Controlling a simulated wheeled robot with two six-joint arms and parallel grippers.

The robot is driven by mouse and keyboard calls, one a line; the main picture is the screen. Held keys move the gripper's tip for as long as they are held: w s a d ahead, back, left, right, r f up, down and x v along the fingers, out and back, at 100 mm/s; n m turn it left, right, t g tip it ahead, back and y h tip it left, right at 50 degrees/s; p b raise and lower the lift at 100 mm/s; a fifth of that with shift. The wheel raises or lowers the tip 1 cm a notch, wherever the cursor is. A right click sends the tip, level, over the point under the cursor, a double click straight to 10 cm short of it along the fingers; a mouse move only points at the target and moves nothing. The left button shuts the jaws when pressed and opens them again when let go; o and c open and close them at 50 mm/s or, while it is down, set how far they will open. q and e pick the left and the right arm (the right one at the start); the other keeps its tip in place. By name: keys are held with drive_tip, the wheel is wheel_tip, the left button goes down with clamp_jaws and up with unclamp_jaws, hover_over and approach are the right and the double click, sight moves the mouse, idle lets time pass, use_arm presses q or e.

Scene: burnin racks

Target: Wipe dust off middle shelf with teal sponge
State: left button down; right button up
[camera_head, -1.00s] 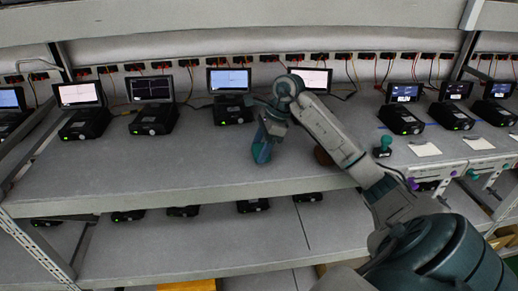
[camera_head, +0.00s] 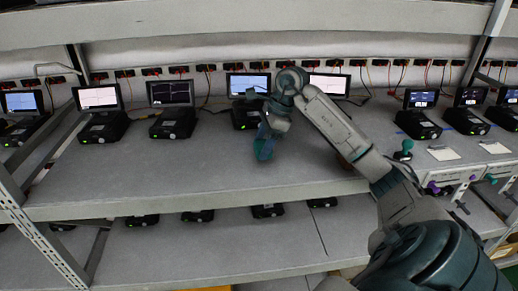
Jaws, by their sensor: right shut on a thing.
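The middle shelf (camera_head: 150,175) is a long grey board across the view. My right gripper (camera_head: 266,142) reaches over it from the right and points down near the shelf's middle. It is shut on the teal sponge (camera_head: 264,150), which shows at its tip, low at the shelf surface; I cannot tell whether it touches. The fingers hide part of the sponge. I cannot make out dust clearly on the grey surface. My left gripper is not in view.
Several small devices with screens stand along the back, one (camera_head: 245,115) just behind my gripper. A brown thing (camera_head: 342,160) is partly hidden by my right arm. A green-topped knob (camera_head: 405,149) stands to the right. The shelf's left front is clear.

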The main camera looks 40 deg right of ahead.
drive_tip(key=shift+v, duration=0.95)
drive_tip(key=shift+w+a+r+p, duration=0.15)
drive_tip(key=shift+r+p, duration=0.2)
drive_tip(key=shift+r, duration=0.25)
drive_tip(key=shift+w+a+r+p, duration=0.15)
drive_tip(key=shift+r+p, duration=0.15)
drive_tip(key=shift+r, duration=0.3)
drive_tip(key=shift+s+r, duration=0.1)
drive_tip(key=shift+r, duration=0.25)
drive_tip(key=shift+f, duration=0.15)
